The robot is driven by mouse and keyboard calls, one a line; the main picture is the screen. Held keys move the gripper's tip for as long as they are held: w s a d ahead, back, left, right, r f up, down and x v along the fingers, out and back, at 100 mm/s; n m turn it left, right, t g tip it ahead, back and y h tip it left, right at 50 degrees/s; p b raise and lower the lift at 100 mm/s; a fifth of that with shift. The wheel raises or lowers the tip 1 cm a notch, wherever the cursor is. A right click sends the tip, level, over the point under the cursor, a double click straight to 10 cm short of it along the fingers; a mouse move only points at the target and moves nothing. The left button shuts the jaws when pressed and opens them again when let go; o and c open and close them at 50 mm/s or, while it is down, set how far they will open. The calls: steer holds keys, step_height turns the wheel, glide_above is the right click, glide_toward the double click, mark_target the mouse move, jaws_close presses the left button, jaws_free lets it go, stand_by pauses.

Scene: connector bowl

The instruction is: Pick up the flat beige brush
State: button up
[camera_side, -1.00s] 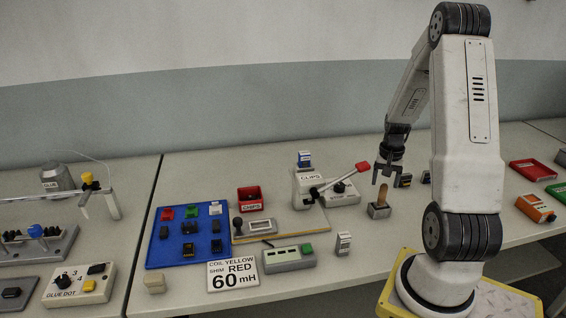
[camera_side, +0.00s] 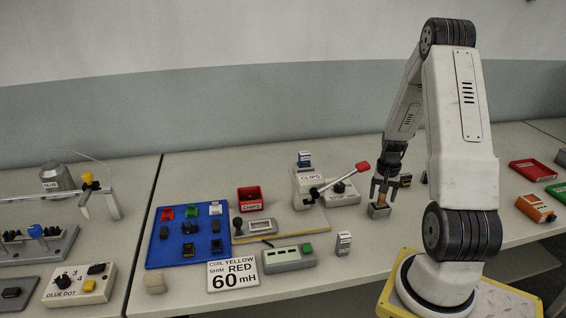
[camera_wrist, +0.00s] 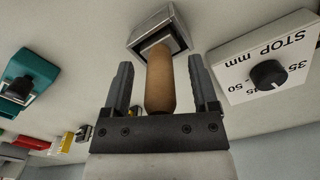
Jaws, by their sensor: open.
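The flat beige brush (camera_wrist: 160,82) shows in the wrist view as a tan rounded handle, standing in a grey square holder (camera_wrist: 150,22). Its lower end is hidden inside the holder. My gripper (camera_wrist: 160,72) is open, with one dark finger on each side of the handle; a gap shows on at least the left side. In the side view my gripper (camera_side: 382,192) is low over the holder (camera_side: 379,211), and the brush (camera_side: 382,198) is a small tan patch between the fingers.
A white STOP mm plate with a black knob (camera_wrist: 268,74) lies right of the holder in the wrist view, and a teal block (camera_wrist: 28,75) lies left. In the side view, the CLIPS press with its red-tipped lever (camera_side: 361,167) stands left of my gripper.

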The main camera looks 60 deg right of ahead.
stand_by(0.3)
jaws_close()
steer(key=shift+r, duration=0.1)
steer(key=shift+r, duration=4.9)
steer(key=shift+r, duration=0.1)
